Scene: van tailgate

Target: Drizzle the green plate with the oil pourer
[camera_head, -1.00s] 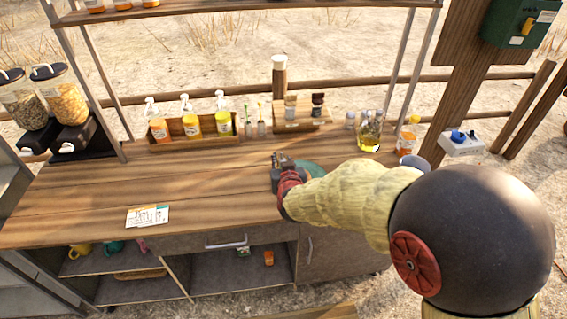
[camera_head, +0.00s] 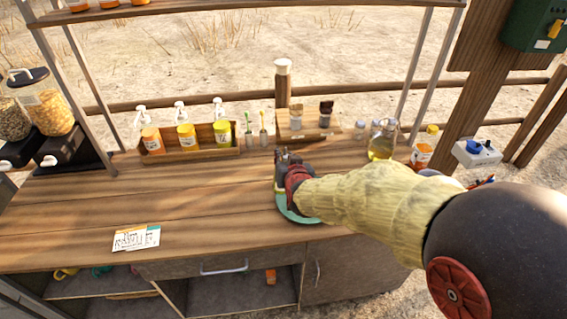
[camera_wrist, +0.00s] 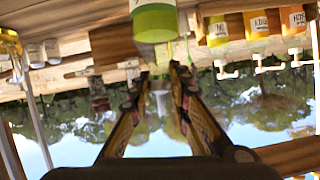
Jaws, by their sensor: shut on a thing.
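The green plate (camera_head: 296,212) lies on the wooden counter, partly hidden under my forearm and gripper. My gripper (camera_head: 283,160) is over the plate's back left side. In the upside-down wrist view, the fingers (camera_wrist: 162,72) are shut on the slim neck of the oil pourer (camera_wrist: 156,22), whose yellow-green body is at the top of the picture. The pourer looks close to upright. In the head view my gripper mostly hides it, with a small yellow-green part showing (camera_head: 280,187). I cannot tell its exact height above the plate.
Pump bottles stand in a wooden rack (camera_head: 190,152) behind left. A wooden stand (camera_head: 305,128) holds jars behind my gripper. A glass bottle of yellow oil (camera_head: 382,142) and an orange-labelled bottle (camera_head: 422,152) are right. Cards (camera_head: 136,238) lie front left; the left counter is mostly clear.

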